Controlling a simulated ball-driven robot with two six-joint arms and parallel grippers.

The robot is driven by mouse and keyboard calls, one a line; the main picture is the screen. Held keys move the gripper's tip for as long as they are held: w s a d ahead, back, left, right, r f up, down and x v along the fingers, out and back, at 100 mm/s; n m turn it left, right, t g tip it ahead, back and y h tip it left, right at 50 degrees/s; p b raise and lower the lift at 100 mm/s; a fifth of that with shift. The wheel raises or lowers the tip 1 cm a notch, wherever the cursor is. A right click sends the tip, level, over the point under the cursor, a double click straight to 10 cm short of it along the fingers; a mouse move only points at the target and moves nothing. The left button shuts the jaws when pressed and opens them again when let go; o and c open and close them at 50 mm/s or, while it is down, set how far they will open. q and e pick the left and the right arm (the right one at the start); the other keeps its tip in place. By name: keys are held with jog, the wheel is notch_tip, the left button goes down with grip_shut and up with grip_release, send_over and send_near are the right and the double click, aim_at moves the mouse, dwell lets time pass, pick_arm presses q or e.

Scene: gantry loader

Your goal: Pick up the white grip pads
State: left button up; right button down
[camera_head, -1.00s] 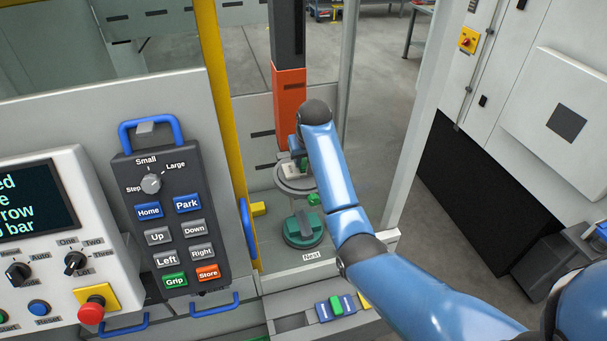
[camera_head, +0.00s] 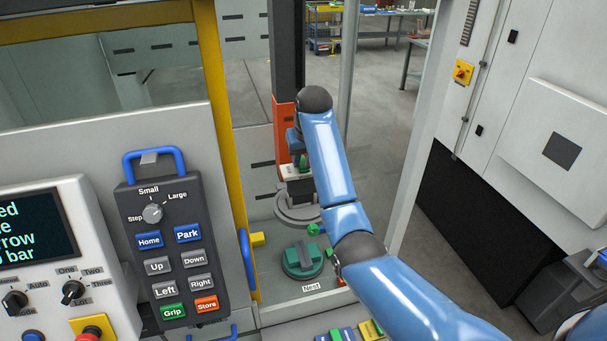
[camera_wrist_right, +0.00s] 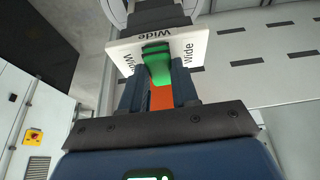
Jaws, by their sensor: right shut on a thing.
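The white grip pads (camera_wrist_right: 185,46) show in the right wrist view as a white plate marked "Wide" with a green tab. My right gripper (camera_wrist_right: 158,80) is shut on the green tab, with one dark finger on each side. In the head view the white piece (camera_head: 294,173) is below my right gripper (camera_head: 298,155), in front of the orange column. A dark block (camera_wrist_right: 158,16) lies just beyond the plate; I cannot tell whether they are joined. My left gripper is out of view.
A grey ring (camera_head: 298,214) lies under the gripper, and a green round fixture (camera_head: 302,262) stands by the "Nest" label. A yellow post (camera_head: 226,150) and a button pendant (camera_head: 170,240) are to the left. Blue and yellow pieces (camera_head: 345,334) sit at the bottom edge.

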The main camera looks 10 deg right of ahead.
notch_tip(320, 180, up, 8)
jog(key=shift+s+f, duration=0.1)
jog(key=shift+f, duration=0.05)
jog(key=shift+r, duration=0.8)
jog(key=shift+r, duration=0.1)
